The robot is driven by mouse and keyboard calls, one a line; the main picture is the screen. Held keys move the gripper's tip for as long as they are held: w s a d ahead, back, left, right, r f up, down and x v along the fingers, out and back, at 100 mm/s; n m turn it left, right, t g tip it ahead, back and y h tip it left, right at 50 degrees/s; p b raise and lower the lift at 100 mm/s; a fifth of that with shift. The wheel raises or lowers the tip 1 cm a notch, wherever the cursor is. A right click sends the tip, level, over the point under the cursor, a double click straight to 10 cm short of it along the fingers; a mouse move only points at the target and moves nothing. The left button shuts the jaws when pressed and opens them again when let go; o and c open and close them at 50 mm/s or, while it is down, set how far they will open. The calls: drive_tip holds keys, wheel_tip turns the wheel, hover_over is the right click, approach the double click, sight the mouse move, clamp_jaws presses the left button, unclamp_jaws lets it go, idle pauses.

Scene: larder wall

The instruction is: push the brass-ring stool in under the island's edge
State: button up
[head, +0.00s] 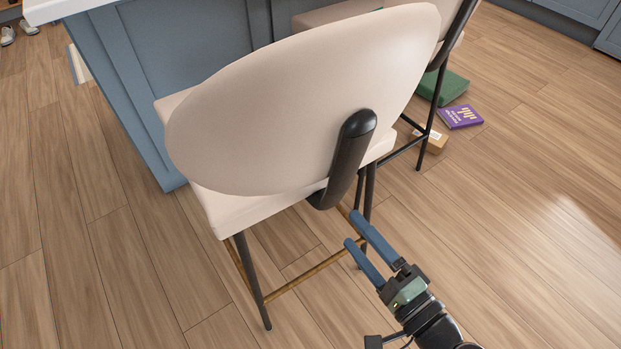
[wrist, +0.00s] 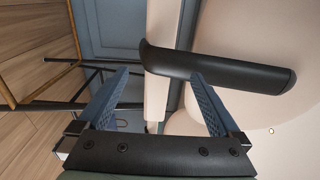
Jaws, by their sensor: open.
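The brass-ring stool (head: 300,105) has a cream seat and rounded back, dark legs and a brass foot ring (head: 305,273). It stands beside the blue island (head: 152,55), its back toward me. My gripper (head: 352,227) is open and empty, low behind the stool by the dark back bracket (head: 348,150). In the wrist view the bracket (wrist: 215,68) crosses just beyond the fingertips (wrist: 160,76); I cannot tell whether they touch. The seat's pale edge (wrist: 161,50) and the brass ring (wrist: 35,92) also show there. The stool back hides much of the seat and the island's edge.
A second cream stool (head: 452,48) with black legs stands close on the right. A green box (head: 444,87), a purple box (head: 460,117) and a brown carton (head: 432,138) lie on the floor near it. Shoes (head: 28,27) are far left. The wooden floor at right is clear.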

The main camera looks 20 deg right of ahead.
sight(316, 188)
drive_tip(key=b+x, duration=0.2)
drive_tip(key=x, duration=1.2)
clamp_jaws()
